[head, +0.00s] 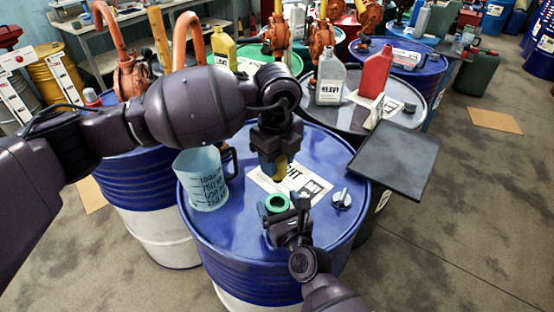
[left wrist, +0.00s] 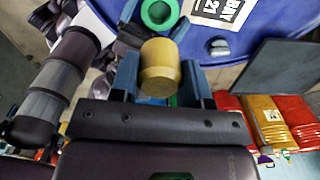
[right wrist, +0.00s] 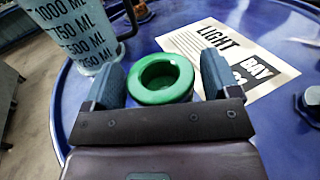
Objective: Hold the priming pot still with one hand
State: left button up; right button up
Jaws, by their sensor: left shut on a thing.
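A green pot with a thick ring rim (head: 277,203), likely the priming pot, stands on the blue drum (head: 225,237). It also shows in the right wrist view (right wrist: 163,97). My right gripper (head: 284,207) has one finger on each side of it, with narrow gaps visible, so it looks open around the pot. My left gripper (head: 273,158) is shut on a yellow-tan tapered piece (left wrist: 160,70) and holds it above the drum, just behind and above the pot. The piece's lower part and its contents are hidden.
A measuring jug (head: 206,178) stands on the drum to the left. A paper label (head: 262,181) lies behind the pot, and a small grey cap (head: 341,199) lies to the right. A dark flat panel (head: 398,160) juts out at right. Bottles (head: 330,80) stand on the drum behind.

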jog(key=shift+o, duration=1)
jog(key=shift+s, duration=0.1)
jog(key=v, duration=1.2)
